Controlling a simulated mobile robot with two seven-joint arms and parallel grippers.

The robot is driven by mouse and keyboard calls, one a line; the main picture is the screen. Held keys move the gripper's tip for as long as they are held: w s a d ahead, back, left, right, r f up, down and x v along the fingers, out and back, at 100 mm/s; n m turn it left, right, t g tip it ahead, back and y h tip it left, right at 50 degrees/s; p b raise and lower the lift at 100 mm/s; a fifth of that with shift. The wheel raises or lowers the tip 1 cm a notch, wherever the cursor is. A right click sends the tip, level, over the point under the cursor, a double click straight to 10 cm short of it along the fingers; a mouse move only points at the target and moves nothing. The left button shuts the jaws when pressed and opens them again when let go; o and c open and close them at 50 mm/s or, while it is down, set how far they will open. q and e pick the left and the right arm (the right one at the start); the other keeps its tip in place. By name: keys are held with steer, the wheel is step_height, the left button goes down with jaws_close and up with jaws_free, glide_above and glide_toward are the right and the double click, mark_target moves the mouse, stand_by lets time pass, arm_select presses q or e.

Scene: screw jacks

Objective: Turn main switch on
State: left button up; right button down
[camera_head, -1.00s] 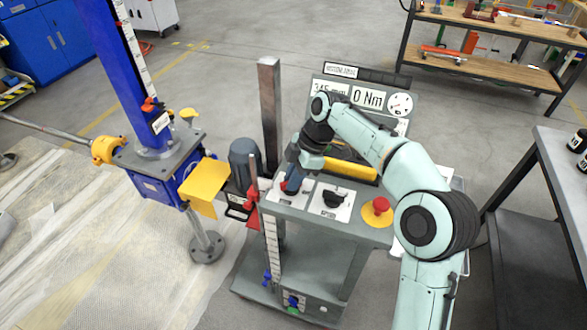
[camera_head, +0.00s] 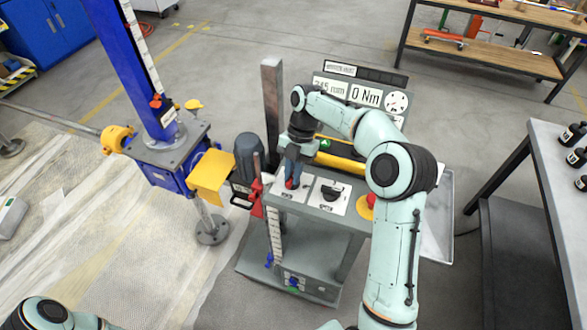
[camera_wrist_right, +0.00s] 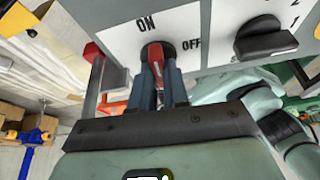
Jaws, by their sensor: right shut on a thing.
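The main switch (camera_wrist_right: 155,54) is a red handle on a dark round base, on a white plate marked ON and OFF. In the right wrist view its handle stands nearly upright, with ON above it and OFF to its right. My right gripper (camera_wrist_right: 158,76) is shut on the red handle, with one finger on each side. In the head view the right gripper (camera_head: 291,178) reaches down onto the left white plate of the console, and the switch (camera_head: 291,184) is mostly hidden. My left gripper is not in view.
A black selector knob (camera_head: 332,191) sits right of the switch, with a red emergency button (camera_head: 368,202) on yellow beyond it. Displays (camera_head: 365,95) read 345 mm and 0 Nm. A blue screw jack (camera_head: 165,152) and yellow guard (camera_head: 209,176) stand left.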

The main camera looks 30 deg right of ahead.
steer(key=shift+w+r+n, duration=0.1)
steer(key=shift+n, duration=0.6)
steer(key=c, duration=1.1)
jaws_free()
steer(key=shift+v, duration=3.7)
steer(key=shift+a, duration=0.15)
